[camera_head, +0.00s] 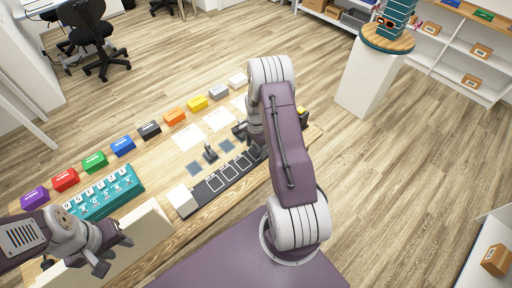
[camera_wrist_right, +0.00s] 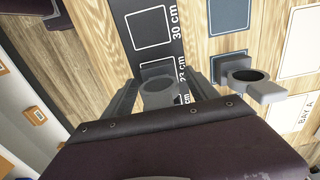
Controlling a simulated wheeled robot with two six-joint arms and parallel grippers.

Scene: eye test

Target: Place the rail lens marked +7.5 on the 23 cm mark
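The black rail (camera_head: 201,199) lies along the front of the wooden table; its 30 cm and 23 cm labels show in the right wrist view (camera_wrist_right: 176,52). A grey ring-shaped lens holder (camera_wrist_right: 158,92) stands on the rail close to the 23 cm label, between the fingers of my right gripper (camera_wrist_right: 162,84). The fingers are apart, with narrow gaps seeming to show beside the holder. Its marking cannot be read. Another grey holder (camera_wrist_right: 248,78) stands off the rail; a dark holder also shows in the head view (camera_head: 210,153). My left gripper (camera_head: 116,256) is open and empty at lower left.
A teal rack (camera_head: 128,190) stands at the table's left. Several coloured boxes, such as the red one (camera_head: 66,180), line the far edge. A white block (camera_head: 181,198) sits at the rail's near end. White and grey-blue pads lie behind the rail. A pedestal (camera_head: 366,85) stands right.

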